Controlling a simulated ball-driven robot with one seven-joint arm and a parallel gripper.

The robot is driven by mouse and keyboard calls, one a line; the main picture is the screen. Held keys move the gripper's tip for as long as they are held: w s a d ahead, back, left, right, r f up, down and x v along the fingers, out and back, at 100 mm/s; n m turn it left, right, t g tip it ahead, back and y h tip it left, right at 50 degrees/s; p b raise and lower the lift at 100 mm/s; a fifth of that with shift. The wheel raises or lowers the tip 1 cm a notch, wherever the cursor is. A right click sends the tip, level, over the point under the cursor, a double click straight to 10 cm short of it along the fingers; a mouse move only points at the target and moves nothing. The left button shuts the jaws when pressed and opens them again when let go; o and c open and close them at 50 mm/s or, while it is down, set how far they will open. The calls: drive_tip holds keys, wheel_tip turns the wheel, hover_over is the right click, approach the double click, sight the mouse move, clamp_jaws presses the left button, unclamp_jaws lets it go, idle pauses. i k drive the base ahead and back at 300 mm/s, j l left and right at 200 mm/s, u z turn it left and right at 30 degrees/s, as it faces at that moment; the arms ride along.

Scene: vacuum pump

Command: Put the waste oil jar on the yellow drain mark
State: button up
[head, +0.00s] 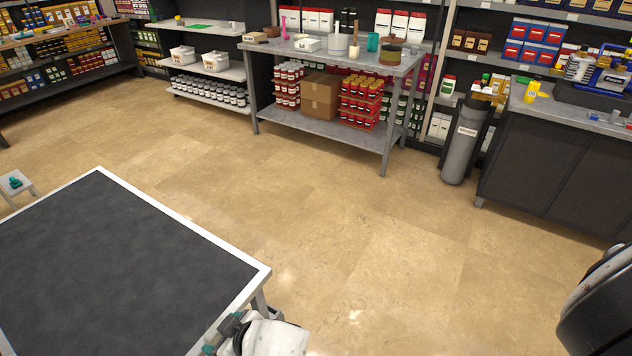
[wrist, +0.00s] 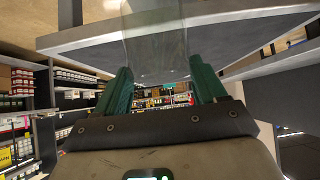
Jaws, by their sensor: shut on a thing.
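In the wrist view a clear, see-through jar (wrist: 155,40) stands between the two teal fingers of my gripper (wrist: 160,85). The fingers are shut on its sides, and its upper part is cut off by the picture's top edge. In the head view my gripper (head: 228,335) is at the bottom, beside the near right corner of the dark-topped table (head: 185,224). The jar cannot be made out in the head view. No yellow drain mark can be made out in either view.
A grey workbench (head: 335,55) with cans and a carton stands at the back. A grey cylinder (head: 461,140) stands beside a dark counter (head: 550,145) on the right. A small stool (head: 15,183) is at the far left. The tan floor (head: 330,220) between is clear.

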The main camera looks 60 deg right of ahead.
sight(542, 93)
drive_tip(key=l+z, duration=0.1)
drive_tip(key=z, duration=1.5)
drive_tip(key=i+l+z, duration=0.1)
drive_tip(key=z, duration=0.35)
drive_tip(key=i+z, duration=0.45)
drive_tip(key=i+j+z, duration=0.1)
drive_tip(key=z, duration=0.35)
drive_tip(key=i+j+z, duration=0.15)
drive_tip(key=z, duration=0.3)
drive_tip(key=i+j+z, duration=0.25)
drive_tip(key=i+j, duration=0.25)
drive_tip(key=i+j+z, duration=0.15)
drive_tip(key=j, duration=0.25)
drive_tip(key=i+j+z, duration=0.25)
drive_tip(key=i+j, duration=0.2)
drive_tip(key=j, duration=0.25)
drive_tip(key=i+j+z, duration=0.15)
drive_tip(key=j, duration=0.25)
drive_tip(key=i+j, duration=0.15)
drive_tip(key=j, duration=0.15)
drive_tip(key=i+j, duration=0.1)
drive_tip(key=j, duration=0.2)
drive_tip(key=i+j, duration=0.15)
drive_tip(key=j, duration=0.15)
